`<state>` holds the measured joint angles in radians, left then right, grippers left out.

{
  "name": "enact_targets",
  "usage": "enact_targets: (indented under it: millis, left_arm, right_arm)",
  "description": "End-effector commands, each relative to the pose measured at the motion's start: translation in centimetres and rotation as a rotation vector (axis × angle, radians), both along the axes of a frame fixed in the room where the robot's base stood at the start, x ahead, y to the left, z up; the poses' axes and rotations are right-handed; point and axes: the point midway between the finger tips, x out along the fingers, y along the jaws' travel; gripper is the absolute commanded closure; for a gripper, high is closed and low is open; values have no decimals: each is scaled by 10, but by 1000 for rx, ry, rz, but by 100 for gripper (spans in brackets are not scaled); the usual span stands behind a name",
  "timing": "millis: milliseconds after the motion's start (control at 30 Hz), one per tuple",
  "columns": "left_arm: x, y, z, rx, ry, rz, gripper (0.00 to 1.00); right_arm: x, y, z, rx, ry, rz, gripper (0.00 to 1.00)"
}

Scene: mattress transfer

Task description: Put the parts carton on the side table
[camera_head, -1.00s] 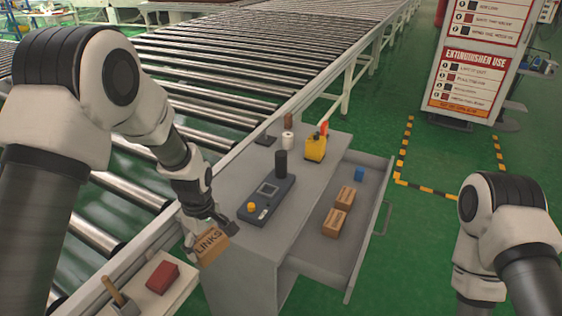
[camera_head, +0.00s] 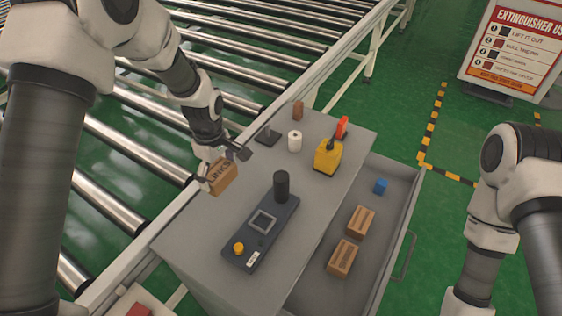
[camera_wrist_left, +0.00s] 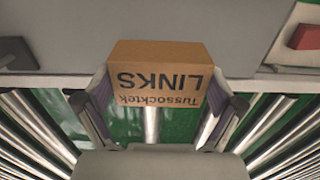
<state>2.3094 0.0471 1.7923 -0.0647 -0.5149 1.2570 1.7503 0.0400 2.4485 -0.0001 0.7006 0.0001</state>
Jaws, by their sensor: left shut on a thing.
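The parts carton (camera_head: 222,178) is a small brown box with dark "LINKS" print. My left gripper (camera_head: 222,165) is shut on it and holds it at the left edge of the grey side table (camera_head: 190,232). In the left wrist view the carton (camera_wrist_left: 160,85) sits between the two fingers (camera_wrist_left: 160,112), its print upside down. I cannot tell whether the carton touches the table top. My right arm shows at the right of the head view, but its gripper is out of the frame.
The table top carries a dark control box (camera_head: 262,232), a yellow tool (camera_head: 328,157), a white roll (camera_head: 295,141) and a brown block (camera_head: 298,110). An open drawer (camera_head: 385,215) holds two cartons (camera_head: 342,258) and a blue cube (camera_head: 380,187). A roller conveyor (camera_head: 120,165) runs along the left.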

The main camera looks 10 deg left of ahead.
Motion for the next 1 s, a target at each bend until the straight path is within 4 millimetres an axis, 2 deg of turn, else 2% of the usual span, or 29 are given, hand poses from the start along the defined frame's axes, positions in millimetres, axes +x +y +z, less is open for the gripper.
enact_targets:
  millis: [67,167,300,633,1000]
  left_arm:
    - [0,0,1,0,0,0,50]
    - [-1,0,-9,0,4,0,50]
    - [-2,0,-39,0,5,0,50]
    - [-2,0,-95,0,2,-1,50]
    - [-2,0,-103,0,0,-1,50]
  right_arm:
    - [-1,0,1,0,2,0,60]
    - [-1,0,3,0,3,0,60]
    - [-1,0,9,0,4,0,60]
    - [-1,0,17,0,2,0,60]
    - [-1,0,14,0,3,0,60]
